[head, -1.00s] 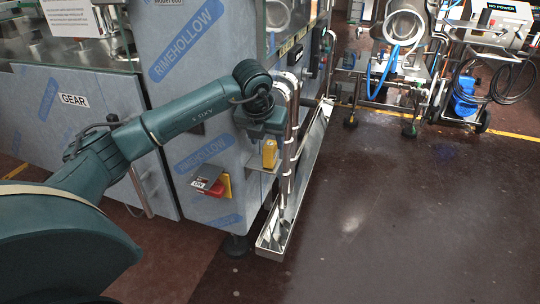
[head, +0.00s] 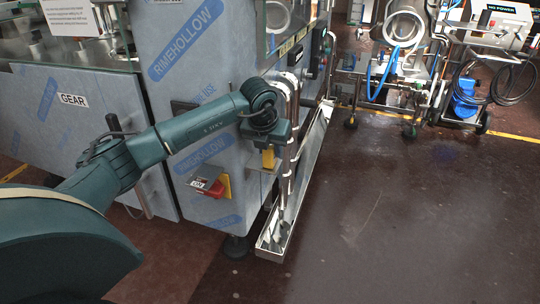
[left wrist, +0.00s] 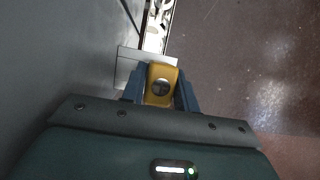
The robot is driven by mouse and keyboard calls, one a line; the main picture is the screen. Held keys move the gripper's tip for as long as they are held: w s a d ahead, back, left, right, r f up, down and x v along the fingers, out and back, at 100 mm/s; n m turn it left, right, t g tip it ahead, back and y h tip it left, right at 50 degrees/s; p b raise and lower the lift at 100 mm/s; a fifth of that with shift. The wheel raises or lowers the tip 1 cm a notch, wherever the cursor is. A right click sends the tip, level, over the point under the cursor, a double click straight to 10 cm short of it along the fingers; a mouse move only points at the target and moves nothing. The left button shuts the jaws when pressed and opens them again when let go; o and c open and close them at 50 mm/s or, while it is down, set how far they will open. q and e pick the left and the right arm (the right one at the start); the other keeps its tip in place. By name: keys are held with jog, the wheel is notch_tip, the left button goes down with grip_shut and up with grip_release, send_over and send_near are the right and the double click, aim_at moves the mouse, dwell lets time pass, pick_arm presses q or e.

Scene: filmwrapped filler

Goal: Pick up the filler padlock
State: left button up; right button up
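The yellow padlock (head: 268,160) stands on a small metal ledge (head: 255,167) at the side of the wrapped machine, right of a red and yellow switch. My left gripper (head: 267,148) is right above it, pointing down, and hides its upper part. In the left wrist view the padlock (left wrist: 161,80) sits between the two blue fingers of my left gripper (left wrist: 159,88). The fingers stand apart on either side, with a narrow gap seen at the left; contact on the right cannot be told. My right gripper is not in view.
Vertical steel pipes (head: 289,130) run just right of the padlock, above a long metal trough (head: 274,241) on the floor. The red and yellow switch (head: 212,186) sticks out to the left. The floor to the right is clear. Carts with hoses stand at the back.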

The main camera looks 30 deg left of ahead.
pick_arm(q)
grip_shut()
